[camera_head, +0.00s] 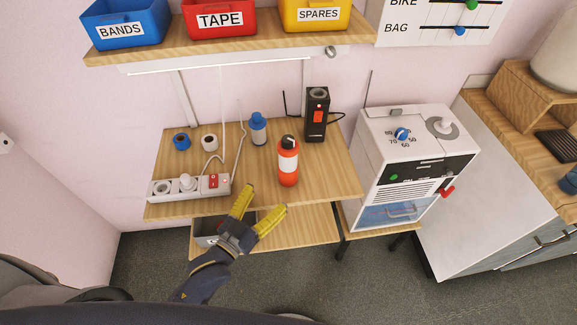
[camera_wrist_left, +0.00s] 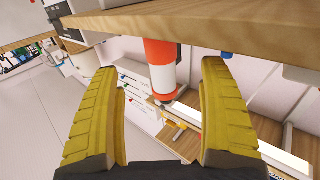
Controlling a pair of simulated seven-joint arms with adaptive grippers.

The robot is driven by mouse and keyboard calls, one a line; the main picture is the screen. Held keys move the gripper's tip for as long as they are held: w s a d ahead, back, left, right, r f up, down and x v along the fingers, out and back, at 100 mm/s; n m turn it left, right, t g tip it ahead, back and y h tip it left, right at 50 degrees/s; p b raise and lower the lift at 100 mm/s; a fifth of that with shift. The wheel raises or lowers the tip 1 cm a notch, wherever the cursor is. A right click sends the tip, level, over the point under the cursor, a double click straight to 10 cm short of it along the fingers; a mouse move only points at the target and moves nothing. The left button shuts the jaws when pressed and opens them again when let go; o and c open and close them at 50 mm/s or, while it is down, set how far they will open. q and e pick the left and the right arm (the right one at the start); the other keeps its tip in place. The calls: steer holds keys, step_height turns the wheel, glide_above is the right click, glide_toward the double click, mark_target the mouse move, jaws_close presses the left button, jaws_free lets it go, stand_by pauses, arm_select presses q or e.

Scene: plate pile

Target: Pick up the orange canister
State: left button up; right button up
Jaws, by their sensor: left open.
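The orange canister (camera_head: 288,168), with a white band and a dark top, stands upright near the front edge of the small wooden table (camera_head: 330,180). My left gripper (camera_head: 264,198) is open and empty, in front of the table edge and to the lower left of the canister. Its yellow fingers are spread and apart from the canister. In the left wrist view the orange and white canister (camera_wrist_left: 160,60) shows between the two fingers, farther off, beside the wooden table edge (camera_wrist_left: 240,25). My right gripper is not in view.
A power strip (camera_head: 190,186), blue and white tape rolls, a blue bottle (camera_head: 258,129) and a black device (camera_head: 316,115) stand on the table around the canister. A shelf with bins (camera_head: 220,22) hangs above. A white machine (camera_head: 415,155) stands at the right.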

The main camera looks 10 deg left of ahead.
mark_target(283, 177)
arm_select(q)
steer(key=shift+x, duration=6)
steer(key=shift+r, duration=0.15)
steer(key=shift+c, duration=0.5)
steer(key=c, duration=1.5)
steer(key=shift+r, duration=0.1)
steer(key=shift+c, duration=0.4)
steer(key=shift+r, duration=0.1)
steer(key=v, duration=1.8)
